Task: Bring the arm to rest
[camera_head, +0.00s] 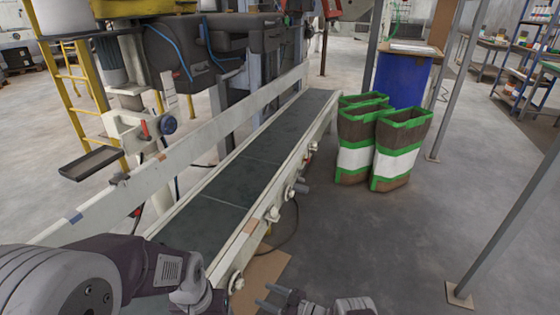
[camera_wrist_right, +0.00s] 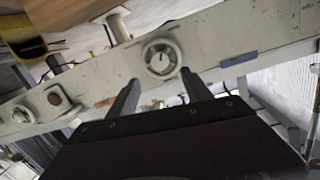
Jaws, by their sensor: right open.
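My right gripper (camera_head: 267,296) shows at the bottom centre of the head view, with its fingers pointing left toward the conveyor's side. In the right wrist view the gripper's two fingers (camera_wrist_right: 160,86) are spread apart with nothing held between them. Beyond them is the pale side rail (camera_wrist_right: 220,45) of the conveyor, with a round dial (camera_wrist_right: 161,58) above the gap between the fingers. I cannot tell the exact distance to the rail. My left arm (camera_head: 70,280) comes in from the lower left, and its gripper is out of view.
The conveyor (camera_head: 235,172) runs from lower left to upper centre, its belt bare. Brown, white and green bags (camera_head: 400,150) stand right of it, before a blue barrel (camera_head: 402,80). A grey post (camera_head: 510,220) stands at right. Floor between bags and post is clear.

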